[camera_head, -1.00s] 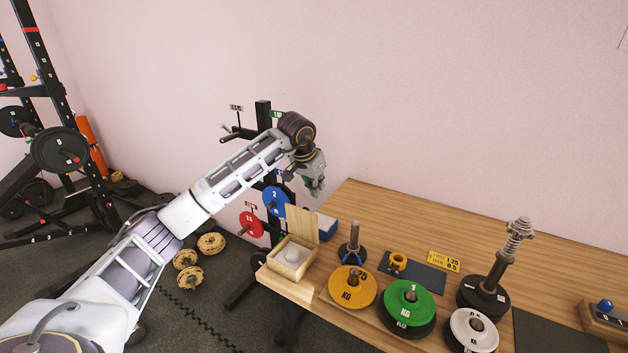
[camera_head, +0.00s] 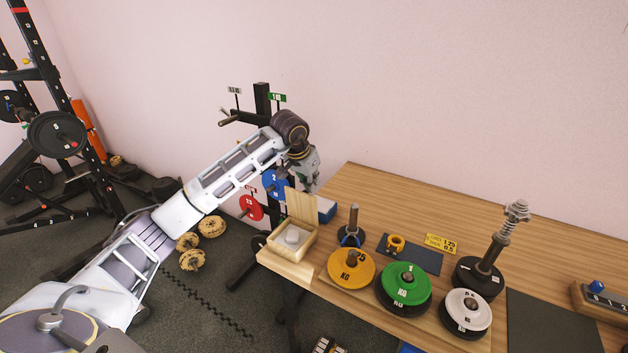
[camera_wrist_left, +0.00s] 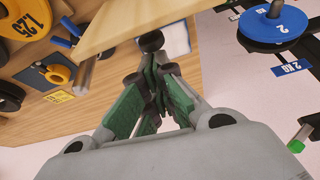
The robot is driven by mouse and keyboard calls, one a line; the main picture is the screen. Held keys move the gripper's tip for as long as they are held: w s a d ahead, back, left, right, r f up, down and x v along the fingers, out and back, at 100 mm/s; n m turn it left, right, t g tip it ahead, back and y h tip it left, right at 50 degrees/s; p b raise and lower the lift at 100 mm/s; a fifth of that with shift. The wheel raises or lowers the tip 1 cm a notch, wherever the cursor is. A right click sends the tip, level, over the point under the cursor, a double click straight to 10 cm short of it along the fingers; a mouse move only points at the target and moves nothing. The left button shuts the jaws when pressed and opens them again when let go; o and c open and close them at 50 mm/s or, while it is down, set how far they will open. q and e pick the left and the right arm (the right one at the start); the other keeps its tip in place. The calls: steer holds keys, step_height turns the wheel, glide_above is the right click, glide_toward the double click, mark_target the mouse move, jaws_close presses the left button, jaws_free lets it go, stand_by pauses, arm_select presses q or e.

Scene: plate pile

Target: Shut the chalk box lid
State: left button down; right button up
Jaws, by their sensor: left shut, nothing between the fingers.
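The chalk box (camera_head: 287,254) is a small pale wooden box at the left end of the table, with a white lump of chalk (camera_head: 292,236) inside. Its lid (camera_head: 299,206) stands open, upright at the back of the box. My left gripper (camera_head: 309,186) is shut and empty, pointing down just behind the lid's top edge; whether it touches the lid I cannot tell. In the left wrist view, the green-padded fingers (camera_wrist_left: 150,85) meet below a pale wooden panel (camera_wrist_left: 125,28), which looks like the lid. My right gripper is not in view.
A blue-and-white box (camera_head: 326,210) stands right behind the chalk box. To the right are a small post (camera_head: 353,222), yellow (camera_head: 350,270), green (camera_head: 403,280) and white (camera_head: 466,310) plates. A plate rack (camera_head: 262,105) stands beyond the table's left end.

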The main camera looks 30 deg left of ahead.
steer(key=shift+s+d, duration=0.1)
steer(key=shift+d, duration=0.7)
